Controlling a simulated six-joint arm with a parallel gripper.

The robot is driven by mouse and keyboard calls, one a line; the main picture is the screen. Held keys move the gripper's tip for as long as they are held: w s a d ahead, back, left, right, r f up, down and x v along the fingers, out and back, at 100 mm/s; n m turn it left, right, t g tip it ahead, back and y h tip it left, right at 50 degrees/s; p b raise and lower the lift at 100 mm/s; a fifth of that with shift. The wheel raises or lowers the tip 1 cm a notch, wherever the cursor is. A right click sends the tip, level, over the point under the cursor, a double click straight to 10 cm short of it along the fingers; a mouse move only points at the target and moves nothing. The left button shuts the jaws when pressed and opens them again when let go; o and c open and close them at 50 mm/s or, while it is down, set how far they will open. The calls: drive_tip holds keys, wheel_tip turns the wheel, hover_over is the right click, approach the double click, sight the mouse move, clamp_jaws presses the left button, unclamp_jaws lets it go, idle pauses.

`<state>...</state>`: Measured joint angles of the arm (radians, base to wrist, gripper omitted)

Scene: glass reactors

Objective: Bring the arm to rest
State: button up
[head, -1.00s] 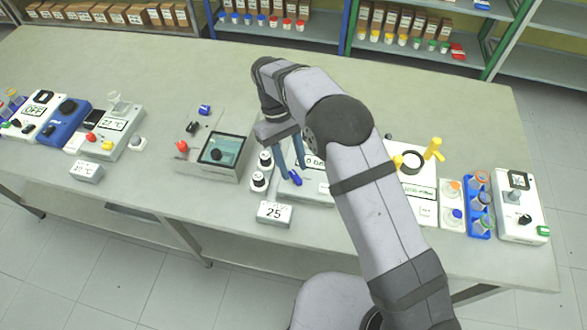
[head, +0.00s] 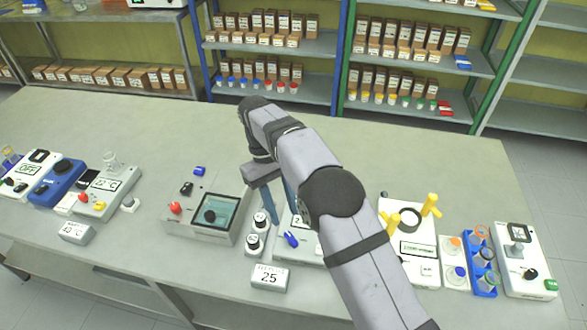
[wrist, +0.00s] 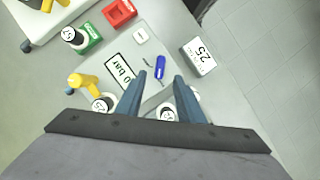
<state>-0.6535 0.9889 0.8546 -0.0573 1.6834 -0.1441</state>
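My gripper (head: 282,212) hangs over the middle of the bench (head: 330,140), above a grey device with a blue handle (head: 291,239). In the wrist view my gripper (wrist: 160,82) has its two blue fingers apart with nothing between the tips. The blue handle (wrist: 160,67) shows just beyond the fingertips, on the device with a "0 bar" display (wrist: 120,72). I cannot tell the exact height of the fingers above the device. Part of the device is hidden behind my arm in the head view.
A label block reading 25 (head: 269,277) stands at the front edge. Left are two white-capped bottles (head: 257,232) and a device with a dark window (head: 213,214). Right are yellow valves (head: 429,205) and a blue vial rack (head: 484,270). The bench's back strip is clear.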

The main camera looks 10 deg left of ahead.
drive_tip(key=s+d+r+m+y, duration=0.1)
drive_tip(key=d+m, duration=0.1)
drive_tip(key=d, duration=0.6)
drive_tip(key=s+d+r+m+y, duration=0.1)
drive_tip(key=d+r+m, duration=0.1)
drive_tip(key=d, duration=0.5)
drive_tip(key=s+d+f+m+t+y, duration=0.1)
drive_tip(key=s+d+f+m+t, duration=0.2)
drive_tip(key=s+d, duration=0.9)
drive_tip(key=shift+s+d+f+m, duration=0.4)
drive_tip(key=shift+s+f+m, duration=0.15)
drive_tip(key=shift+s+m, duration=0.65)
